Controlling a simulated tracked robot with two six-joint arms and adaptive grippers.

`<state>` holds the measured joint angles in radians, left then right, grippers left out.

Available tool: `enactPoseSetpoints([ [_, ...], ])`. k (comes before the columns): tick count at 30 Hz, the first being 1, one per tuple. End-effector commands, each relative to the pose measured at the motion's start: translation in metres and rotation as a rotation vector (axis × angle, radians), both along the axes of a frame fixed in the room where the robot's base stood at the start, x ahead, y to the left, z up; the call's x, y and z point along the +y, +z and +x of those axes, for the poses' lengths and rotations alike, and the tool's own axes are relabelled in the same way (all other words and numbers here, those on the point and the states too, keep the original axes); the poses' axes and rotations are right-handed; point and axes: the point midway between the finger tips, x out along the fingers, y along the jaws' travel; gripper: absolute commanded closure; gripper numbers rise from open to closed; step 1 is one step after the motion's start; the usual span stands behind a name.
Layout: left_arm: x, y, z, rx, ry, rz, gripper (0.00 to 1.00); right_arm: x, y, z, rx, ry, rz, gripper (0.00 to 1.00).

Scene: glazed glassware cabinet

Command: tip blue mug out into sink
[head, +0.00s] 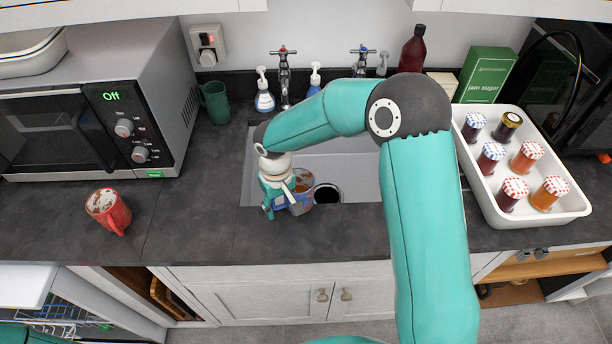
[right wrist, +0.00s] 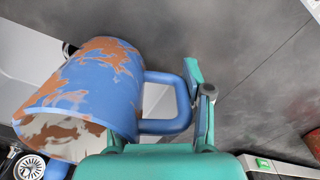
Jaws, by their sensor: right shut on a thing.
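The blue mug (head: 303,187), with brown patches on its outside, is in my right gripper (head: 283,202) over the sink (head: 345,170), left of the round drain (head: 327,192). In the right wrist view the mug (right wrist: 92,88) lies slanted, its mouth to the lower left. Part of its pale, brown-stained inside shows; no pouring liquid is visible. My right gripper (right wrist: 193,105) is shut on the mug's handle. The drain strainer (right wrist: 30,167) shows below the mouth in that view. My left gripper is not in view.
A red mug (head: 108,211) stands on the counter at left, before the microwave (head: 100,90). A green mug (head: 215,102), soap bottles and taps (head: 284,75) line the back. A white tray (head: 480,170) of several jam jars stands right of the sink.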

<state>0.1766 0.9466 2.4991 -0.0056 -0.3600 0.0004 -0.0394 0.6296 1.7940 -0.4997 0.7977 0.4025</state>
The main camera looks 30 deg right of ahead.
Motion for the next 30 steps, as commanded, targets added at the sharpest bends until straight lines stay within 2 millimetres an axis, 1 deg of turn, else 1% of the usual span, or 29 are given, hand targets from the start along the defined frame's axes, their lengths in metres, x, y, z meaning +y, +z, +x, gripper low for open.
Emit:
enactPoseSetpoints([
  [4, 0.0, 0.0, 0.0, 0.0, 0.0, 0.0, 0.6, -0.002, 0.001, 0.001, -0.001, 0.021, 0.0, 1.0],
  [8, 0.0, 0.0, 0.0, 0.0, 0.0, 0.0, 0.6, -0.003, 0.002, 0.003, -0.002, 0.092, 0.0, 1.0],
  [14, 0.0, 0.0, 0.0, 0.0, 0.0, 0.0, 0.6, -0.006, 0.006, 0.01, -0.002, 0.313, -0.002, 1.0],
  [21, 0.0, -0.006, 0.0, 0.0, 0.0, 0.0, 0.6, -0.03, -0.004, 0.033, -0.001, 0.587, 0.0, 1.0],
  [29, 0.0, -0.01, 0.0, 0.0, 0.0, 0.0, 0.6, -0.054, -0.013, 0.051, -0.001, 0.846, 0.003, 1.0],
  [30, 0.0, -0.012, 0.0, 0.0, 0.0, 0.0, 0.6, -0.061, -0.019, 0.055, 0.0, 0.877, 0.003, 1.0],
])
